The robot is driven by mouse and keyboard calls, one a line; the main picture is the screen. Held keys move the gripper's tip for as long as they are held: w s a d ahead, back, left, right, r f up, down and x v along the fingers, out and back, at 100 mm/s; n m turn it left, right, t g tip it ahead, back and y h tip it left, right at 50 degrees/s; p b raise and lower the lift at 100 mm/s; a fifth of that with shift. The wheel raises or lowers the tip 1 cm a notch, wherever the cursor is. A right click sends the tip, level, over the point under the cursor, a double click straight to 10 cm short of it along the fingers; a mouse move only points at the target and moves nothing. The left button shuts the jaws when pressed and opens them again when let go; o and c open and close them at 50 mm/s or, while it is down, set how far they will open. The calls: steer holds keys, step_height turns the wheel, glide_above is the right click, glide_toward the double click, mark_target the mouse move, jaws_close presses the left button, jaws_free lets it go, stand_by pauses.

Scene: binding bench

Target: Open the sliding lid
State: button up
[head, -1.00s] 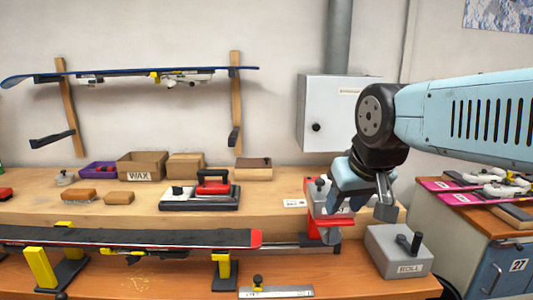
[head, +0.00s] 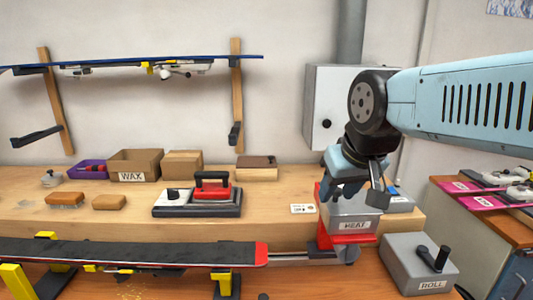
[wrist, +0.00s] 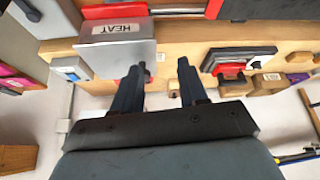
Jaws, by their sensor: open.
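A small wooden box (head: 257,174) with a darker brown top (head: 257,161) sits at the back of the raised bench shelf. It looks like the one with a sliding lid, though I cannot be sure; its top appears closed. My gripper (head: 352,190) is to the right of this box and nearer, over the grey HEAT box, with its jaws pointing down. In the wrist view my gripper (wrist: 160,66) has its two dark fingers apart with nothing between them. The HEAT box (wrist: 120,45) lies just beyond the left finger there.
The HEAT box stands on a red base (head: 350,240). A grey ROLL box (head: 418,262) with a black crank is at the right. A ski (head: 130,253) lies along the front.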

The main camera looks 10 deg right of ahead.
steer(key=shift+a, duration=0.15)
steer(key=shift+o, duration=0.9)
steer(key=shift+w, duration=0.1)
steer(key=w+r+n, duration=0.2)
steer(key=w+r, duration=0.3)
steer(key=w, duration=0.6)
steer(key=n+g+y, duration=0.2)
steer(key=n+y, duration=0.1)
steer(key=n, duration=0.2)
glide_above(272, 157)
steer(key=s+d, duration=0.3)
steer(key=s, duration=0.1)
step_height(272, 157, down, 7)
steer(key=x, duration=1.3)
steer(key=shift+w+d+f, duration=0.15)
steer(key=shift+w+d, duration=0.1)
